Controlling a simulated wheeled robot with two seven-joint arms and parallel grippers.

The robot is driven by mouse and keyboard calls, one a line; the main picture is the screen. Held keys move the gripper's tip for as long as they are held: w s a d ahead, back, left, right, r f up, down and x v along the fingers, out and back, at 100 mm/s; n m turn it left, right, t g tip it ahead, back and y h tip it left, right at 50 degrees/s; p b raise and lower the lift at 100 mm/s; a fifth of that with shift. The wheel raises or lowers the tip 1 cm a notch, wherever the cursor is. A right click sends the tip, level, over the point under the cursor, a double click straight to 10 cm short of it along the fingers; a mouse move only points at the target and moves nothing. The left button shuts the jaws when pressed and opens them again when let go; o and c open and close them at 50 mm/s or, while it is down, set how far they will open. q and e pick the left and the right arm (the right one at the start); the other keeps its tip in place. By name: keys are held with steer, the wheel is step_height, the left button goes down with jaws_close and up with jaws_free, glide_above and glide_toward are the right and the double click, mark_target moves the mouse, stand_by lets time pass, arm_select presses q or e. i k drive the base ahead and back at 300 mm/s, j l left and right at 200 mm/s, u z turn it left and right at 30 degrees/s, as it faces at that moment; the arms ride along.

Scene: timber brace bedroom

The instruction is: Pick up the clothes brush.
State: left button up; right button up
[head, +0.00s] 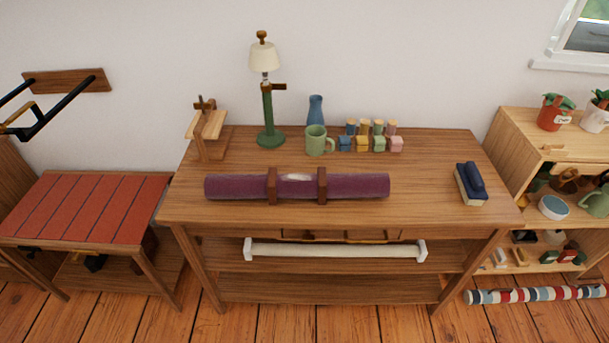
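The clothes brush (471,182) lies on the right end of the wooden table (430,160), near its right edge. It has a dark blue back with a raised blue grip and a pale bristle side facing left and front. Nothing touches it, and the tabletop around it is bare. Neither of my grippers is in the head view.
A purple roll (230,187) in brown holders lies along the table's front. Behind it are a green mug (316,140), a blue vase (315,109), small coloured blocks (370,144) and a lamp (267,115). A shelf unit (512,135) stands close on the right.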

mark_target(471, 183)
steer(key=l+u, duration=0.25)
steer(key=l, duration=0.6)
steer(key=k+l+u, duration=0.2)
steer(key=l, duration=0.6)
steer(key=i+l, duration=0.05)
steer(key=i, duration=0.05)
